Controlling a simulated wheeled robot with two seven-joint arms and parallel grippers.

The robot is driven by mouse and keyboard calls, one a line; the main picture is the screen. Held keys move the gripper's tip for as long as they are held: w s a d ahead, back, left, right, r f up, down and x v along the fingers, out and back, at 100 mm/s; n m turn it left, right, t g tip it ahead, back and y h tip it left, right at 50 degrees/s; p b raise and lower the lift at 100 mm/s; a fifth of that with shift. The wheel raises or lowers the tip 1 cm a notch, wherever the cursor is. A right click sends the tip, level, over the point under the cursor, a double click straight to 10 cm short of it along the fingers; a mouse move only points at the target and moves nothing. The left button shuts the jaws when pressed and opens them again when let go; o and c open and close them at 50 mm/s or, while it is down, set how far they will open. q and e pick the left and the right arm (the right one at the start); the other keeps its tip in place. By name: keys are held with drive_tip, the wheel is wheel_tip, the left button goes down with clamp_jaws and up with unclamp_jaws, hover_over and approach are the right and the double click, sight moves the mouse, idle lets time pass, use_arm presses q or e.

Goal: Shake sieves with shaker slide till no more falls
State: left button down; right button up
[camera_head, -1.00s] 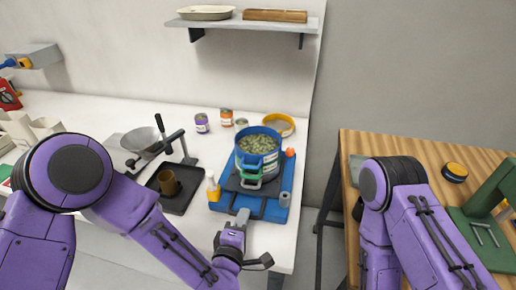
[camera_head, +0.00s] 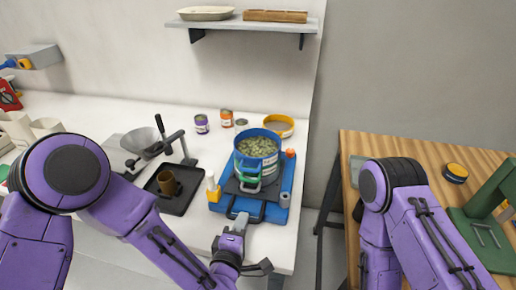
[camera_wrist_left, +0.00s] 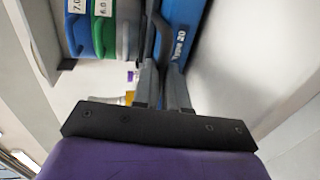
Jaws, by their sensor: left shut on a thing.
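The sieve stack (camera_head: 258,162) stands upright on the shaker slide (camera_head: 226,190), its blue top sieve full of greenish-grey pieces. Blue, green and grey sieve edges (camera_wrist_left: 103,32) show in the left wrist view, two with number labels. The shaker's blue base (camera_head: 275,213) sits near the front edge of the white bench. My left gripper (camera_head: 238,222) is at the front of the shaker, shut on its dark handle (camera_wrist_left: 151,40). What lies inside the lower sieves is hidden. My right arm is at the right, its gripper out of view.
A black tray (camera_head: 184,202) with a brown cup (camera_head: 168,182) lies left of the shaker. A yellow-orange bowl (camera_head: 286,130) and small cans (camera_head: 227,118) stand behind. A wooden table (camera_head: 420,150) is at the right, across a gap.

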use_arm(q)
drive_tip(key=shift+w+d, duration=0.2)
drive_tip(key=shift+w, duration=0.4)
drive_tip(key=shift+f+b+v, duration=0.2)
drive_tip(key=shift+f+v, duration=0.05)
drive_tip(key=shift+v, duration=0.85)
drive_tip(key=shift+f+b+v, duration=0.15)
drive_tip(key=shift+f+v, duration=0.05)
drive_tip(key=shift+v, duration=0.9)
drive_tip(key=shift+s, duration=0.1)
